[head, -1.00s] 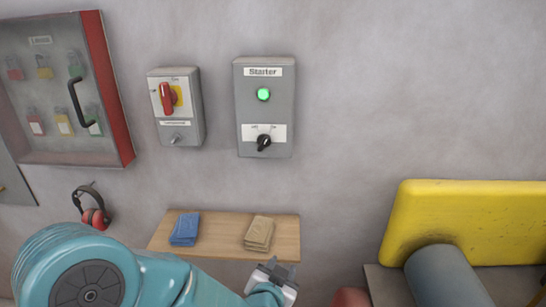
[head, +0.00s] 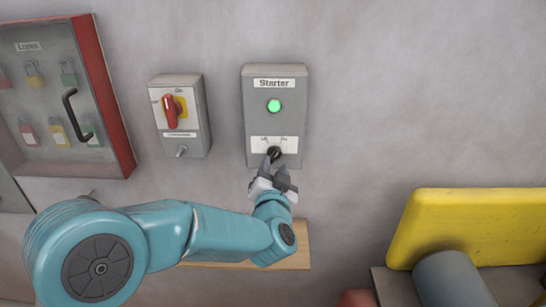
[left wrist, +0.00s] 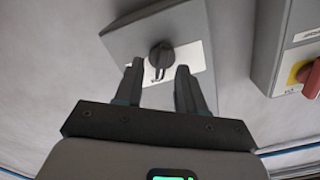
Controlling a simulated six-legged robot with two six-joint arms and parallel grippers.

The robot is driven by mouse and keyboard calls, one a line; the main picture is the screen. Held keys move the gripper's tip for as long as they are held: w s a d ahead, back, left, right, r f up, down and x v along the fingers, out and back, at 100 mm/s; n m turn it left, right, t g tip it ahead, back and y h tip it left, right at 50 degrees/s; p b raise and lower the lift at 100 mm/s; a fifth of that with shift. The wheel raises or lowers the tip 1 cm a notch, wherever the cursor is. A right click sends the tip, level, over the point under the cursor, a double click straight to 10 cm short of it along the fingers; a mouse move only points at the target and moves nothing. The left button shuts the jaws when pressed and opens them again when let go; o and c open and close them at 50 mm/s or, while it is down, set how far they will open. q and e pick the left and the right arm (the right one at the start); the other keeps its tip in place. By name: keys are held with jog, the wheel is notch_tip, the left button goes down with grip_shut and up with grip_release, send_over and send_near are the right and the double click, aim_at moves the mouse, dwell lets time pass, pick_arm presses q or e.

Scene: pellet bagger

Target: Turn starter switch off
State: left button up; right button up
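The grey starter box (head: 259,122) hangs on the wall with a lit green lamp (head: 274,106). Its black rotary starter switch (head: 274,152) sits on a white label plate below the lamp. My left gripper (head: 272,170) is just below the switch, its fingers pointing up at it. In the left wrist view the gripper (left wrist: 158,85) is open, with the switch knob (left wrist: 161,54) ahead of the gap between the fingertips. No finger clearly touches the knob. My right gripper does not show in either view.
A box with a red handle on yellow (head: 170,111) is mounted left of the starter. A red-edged padlock cabinet (head: 104,100) is further left. A wooden shelf (head: 296,248) lies below, partly behind my arm. A yellow machine part (head: 470,222) is at right.

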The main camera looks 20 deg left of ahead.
aim_at(274, 155)
pick_arm(q)
jog(key=shift+w+a+r, duration=0.15)
jog(key=shift+w+a, duration=0.05)
jog(key=shift+w, duration=0.4)
jog(key=shift+w+a, duration=0.4)
jog(key=shift+w, duration=0.05)
jog(key=shift+w+d, duration=0.15)
jog(key=shift+w, duration=0.05)
jog(key=shift+s, duration=0.1)
grip_shut()
